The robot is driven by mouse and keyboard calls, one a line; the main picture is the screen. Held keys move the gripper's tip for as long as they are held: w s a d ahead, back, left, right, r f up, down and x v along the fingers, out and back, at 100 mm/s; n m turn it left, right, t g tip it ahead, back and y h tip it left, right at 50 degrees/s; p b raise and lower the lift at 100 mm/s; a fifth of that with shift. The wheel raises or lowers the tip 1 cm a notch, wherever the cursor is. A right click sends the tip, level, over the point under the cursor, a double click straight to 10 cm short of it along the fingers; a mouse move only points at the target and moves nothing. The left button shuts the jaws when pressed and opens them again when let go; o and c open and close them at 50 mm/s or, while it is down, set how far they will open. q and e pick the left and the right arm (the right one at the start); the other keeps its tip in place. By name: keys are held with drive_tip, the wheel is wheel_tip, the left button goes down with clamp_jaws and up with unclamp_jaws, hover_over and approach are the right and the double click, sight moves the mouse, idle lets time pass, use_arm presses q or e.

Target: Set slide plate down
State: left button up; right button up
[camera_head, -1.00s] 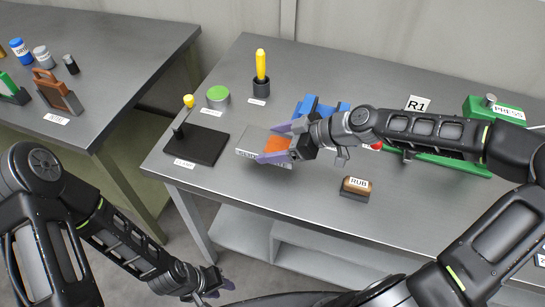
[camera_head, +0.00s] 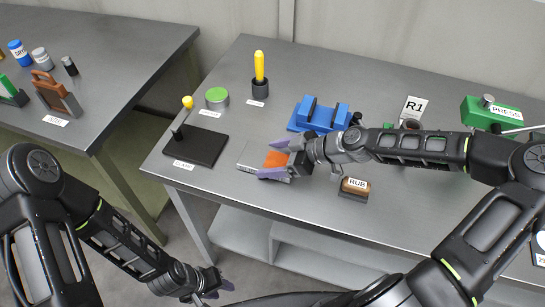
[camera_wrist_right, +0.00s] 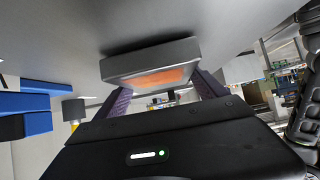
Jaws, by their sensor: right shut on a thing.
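The slide plate, a flat grey block (camera_head: 251,158) with an orange patch on its face, is at the front left of the table. My right gripper (camera_head: 269,160) is shut on it, with purple fingers at its two sides. The wrist view shows the plate (camera_wrist_right: 120,69) between the fingers, close to the table surface with a dark shadow along it. Whether it touches the table is hard to tell. My left gripper (camera_head: 219,287) hangs in front of the table's edge, away from the plate; its opening is unclear.
A black stand with a yellow knob (camera_head: 200,147) is left of the plate. A green-topped jar (camera_head: 217,98) and a yellow-handled tool (camera_head: 260,75) stand behind. A blue fixture (camera_head: 318,118) is behind right, the RUB block (camera_head: 354,189) to the right, a green press (camera_head: 485,112) farther right.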

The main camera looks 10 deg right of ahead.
drive_tip(key=shift+f, duration=0.2)
drive_tip(key=o, duration=1.6)
drive_tip(key=shift+o, duration=0.2)
drive_tip(key=shift+r, duration=0.1)
drive_tip(key=shift+r, duration=0.2)
drive_tip(key=shift+s+d, duration=0.1)
drive_tip(key=shift+d, duration=0.15)
drive_tip(key=v, duration=1.1)
drive_tip(key=shift+s+d+r, duration=0.1)
drive_tip(key=shift+s+r, duration=0.05)
drive_tip(key=shift+r, duration=0.05)
